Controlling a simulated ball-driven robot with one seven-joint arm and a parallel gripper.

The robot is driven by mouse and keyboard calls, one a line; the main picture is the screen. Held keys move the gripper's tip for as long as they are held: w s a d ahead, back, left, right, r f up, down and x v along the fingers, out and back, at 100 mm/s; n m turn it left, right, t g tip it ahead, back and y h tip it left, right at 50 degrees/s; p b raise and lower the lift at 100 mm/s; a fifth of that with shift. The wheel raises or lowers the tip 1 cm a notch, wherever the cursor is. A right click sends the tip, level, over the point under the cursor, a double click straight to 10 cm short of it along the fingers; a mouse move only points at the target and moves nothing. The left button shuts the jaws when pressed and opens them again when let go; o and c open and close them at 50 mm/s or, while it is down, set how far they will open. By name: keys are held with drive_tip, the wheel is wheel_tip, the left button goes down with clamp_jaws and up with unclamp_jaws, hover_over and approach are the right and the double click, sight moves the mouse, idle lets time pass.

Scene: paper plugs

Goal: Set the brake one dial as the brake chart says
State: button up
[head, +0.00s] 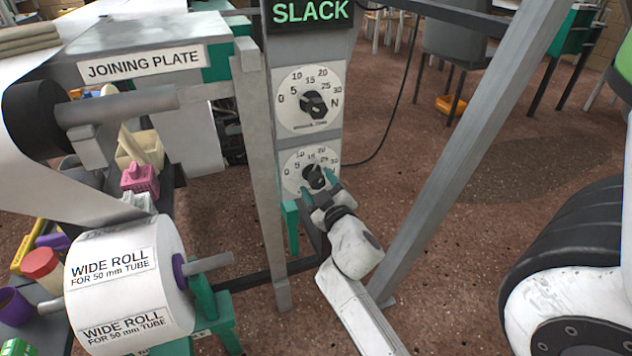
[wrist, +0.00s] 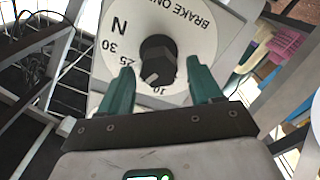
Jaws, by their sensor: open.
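The brake one dial (wrist: 186,30) fills the top of the wrist view, a white face seen upside down with its "BRAKE ONE" lettering. Its black knob (wrist: 157,57) has a pale mark on the edge nearest my gripper; the figure there is partly hidden, so I cannot read the setting surely. My gripper (wrist: 160,83) is open, its green fingers either side of the knob and apart from it. In the head view my gripper (head: 320,187) is at the lower dial (head: 296,163), covering part of it. I see no brake chart.
A second dial (head: 288,112) sits above, under a "SLACK" display (head: 311,12). A grey post (head: 258,170) stands left of the dials, and a slanting grey beam (head: 465,150) right of my arm. A wide paper roll (head: 125,240) is at the lower left.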

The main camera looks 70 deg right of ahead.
drive_tip(key=b+v, duration=0.1)
drive_tip(key=v, duration=0.7)
drive_tip(key=shift+s+a, duration=0.2)
drive_tip(key=shift+a, duration=0.1)
drive_tip(key=a+f+m+g+y, duration=0.2)
drive_tip(key=a+f+g+y, duration=0.45)
drive_tip(key=f, duration=0.65)
drive_tip(key=s+a+f+n+g+y, duration=0.2)
drive_tip(key=s+a+f+y, duration=0.15)
drive_tip(key=a, duration=0.55)
drive_tip(key=s+a+f+n+g+y, duration=0.2)
drive_tip(key=a+n+g+y, duration=0.15)
drive_tip(key=a, duration=0.55)
wheel_tip(320, 180, up, 35)
drive_tip(key=m+t+p, duration=0.1)
drive_tip(key=p, duration=3.4)
drive_tip(key=shift+w+d, duration=0.15)
drive_tip(key=shift+d, duration=0.2)
